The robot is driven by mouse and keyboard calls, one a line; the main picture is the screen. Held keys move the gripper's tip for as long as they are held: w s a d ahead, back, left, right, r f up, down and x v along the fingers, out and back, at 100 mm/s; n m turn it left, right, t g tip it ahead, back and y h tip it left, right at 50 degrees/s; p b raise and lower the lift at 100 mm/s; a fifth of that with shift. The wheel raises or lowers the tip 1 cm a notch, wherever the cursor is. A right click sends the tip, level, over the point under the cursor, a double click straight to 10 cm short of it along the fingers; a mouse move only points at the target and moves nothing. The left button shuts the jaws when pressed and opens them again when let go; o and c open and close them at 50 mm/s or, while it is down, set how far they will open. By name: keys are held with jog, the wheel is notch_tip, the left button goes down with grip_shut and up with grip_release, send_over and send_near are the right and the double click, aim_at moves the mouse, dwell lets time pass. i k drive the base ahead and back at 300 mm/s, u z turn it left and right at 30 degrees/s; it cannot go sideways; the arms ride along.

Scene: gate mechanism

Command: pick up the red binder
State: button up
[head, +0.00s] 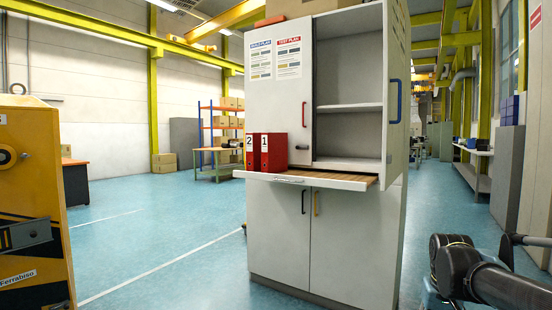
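Two red binders stand upright side by side at the left end of a pull-out shelf (330,179) on the tall grey-white cabinet. The left binder (252,160) carries the label 2, the right binder (275,158) the label 1. Both are in front of the closed upper left door, and nothing covers their spines. Black links of my arm show at the bottom right, well apart from the binders. My gripper itself is not in view, so its state is hidden.
The cabinet's (280,230) upper right door (397,80) stands open, with bare shelves (350,107) behind it. A yellow machine (35,190) stands at the left edge. A workbench (472,150) runs along the right wall. The blue floor left of the cabinet is clear.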

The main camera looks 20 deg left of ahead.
aim_at(274, 146)
jog(key=z, duration=0.05)
jog(key=k, duration=0.15)
jog(key=z, duration=1.2)
jog(key=i, duration=1.05)
jog(key=u, duration=2.6)
jog(key=i, duration=0.95)
